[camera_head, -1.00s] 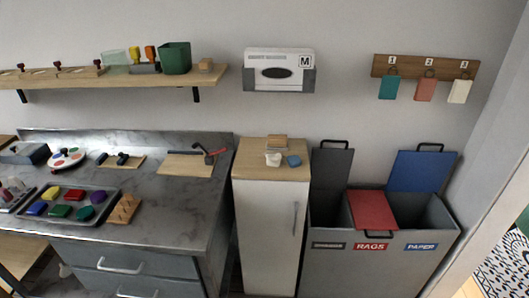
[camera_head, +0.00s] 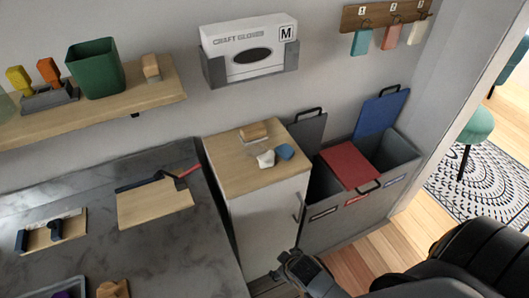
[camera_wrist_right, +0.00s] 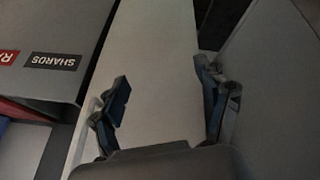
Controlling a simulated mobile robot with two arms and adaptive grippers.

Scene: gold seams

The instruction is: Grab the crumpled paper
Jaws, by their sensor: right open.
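A small white crumpled item (camera_head: 266,159), which looks like the crumpled paper, lies on the wooden top of the narrow white cabinet (camera_head: 262,230). A blue piece (camera_head: 285,152) lies right beside it, and a wooden block (camera_head: 254,132) sits behind it. My right gripper (camera_head: 296,268) is at the bottom of the head view, low in front of the cabinet and apart from the paper. In the right wrist view my right gripper (camera_wrist_right: 162,80) is open and empty, facing the pale cabinet front. The paper does not show there. My left gripper is not in view.
Grey bins with a red lid (camera_head: 350,166) and a raised blue lid (camera_head: 382,112) stand right of the cabinet. A marble counter (camera_head: 90,235) is on the left. A shelf (camera_head: 100,110) and a glove box (camera_head: 250,50) are on the wall above.

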